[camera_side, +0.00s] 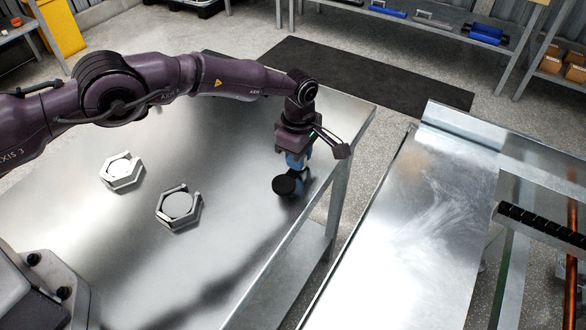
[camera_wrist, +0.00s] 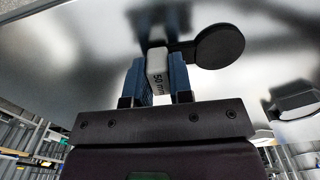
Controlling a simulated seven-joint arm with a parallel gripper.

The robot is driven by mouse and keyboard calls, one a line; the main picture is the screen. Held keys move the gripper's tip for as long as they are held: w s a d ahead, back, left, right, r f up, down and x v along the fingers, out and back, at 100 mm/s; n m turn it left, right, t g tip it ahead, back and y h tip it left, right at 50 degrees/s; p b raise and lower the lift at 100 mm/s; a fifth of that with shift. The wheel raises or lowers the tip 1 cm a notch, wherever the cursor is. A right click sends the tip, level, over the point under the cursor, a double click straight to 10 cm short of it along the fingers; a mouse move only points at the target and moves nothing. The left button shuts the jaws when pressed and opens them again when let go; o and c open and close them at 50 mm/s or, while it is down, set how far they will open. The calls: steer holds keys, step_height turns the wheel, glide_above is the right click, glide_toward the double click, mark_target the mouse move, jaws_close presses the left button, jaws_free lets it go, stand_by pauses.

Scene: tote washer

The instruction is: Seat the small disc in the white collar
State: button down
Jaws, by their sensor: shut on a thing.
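My gripper (camera_side: 296,162) is low over the right part of the metal table, its blue fingers shut on a pale block marked "50 m…". The block joins a black disc (camera_wrist: 220,46) by a short dark arm, so the disc sticks out beside the fingers. In the side view the black disc (camera_side: 284,186) is just below and left of the fingers; I cannot tell whether it touches the table. A white hexagonal collar (camera_side: 108,182) lies on the left of the table. A second, greyer collar (camera_side: 162,218) lies nearer the camera, between it and my gripper.
The metal table (camera_side: 235,215) is bare between the collars and my gripper. Its right edge is close to my gripper. A separate metal bench (camera_side: 425,215) stands to the right across a gap. One collar (camera_wrist: 292,102) shows at the right of the wrist view.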

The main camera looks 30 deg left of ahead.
steer(key=shift+r, duration=0.1)
stand_by(0.3)
steer(key=shift+r, duration=3.7)
steer(key=c, duration=1.6)
jaws_free()
jaws_close()
